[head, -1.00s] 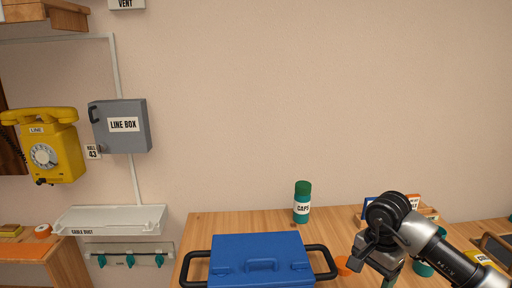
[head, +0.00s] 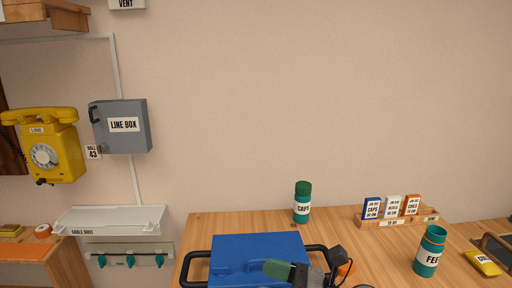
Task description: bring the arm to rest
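My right arm shows at the bottom of the head view, with its gripper (head: 292,271) low in front of the right part of a blue case (head: 258,246). A dull green piece sits at its left end; I cannot tell whether it is a finger or a held thing. Whether the gripper is open or shut does not show. The black side handle of the case is partly hidden behind my arm. My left gripper is not in view.
The wooden table (head: 350,235) bears a green-capped CAPS bottle (head: 302,203), a card rack (head: 398,220), a teal cup (head: 428,252) and a yellow packet (head: 482,263). A yellow phone (head: 45,150), grey line box (head: 120,127) and white shelf (head: 110,220) hang on the wall at left.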

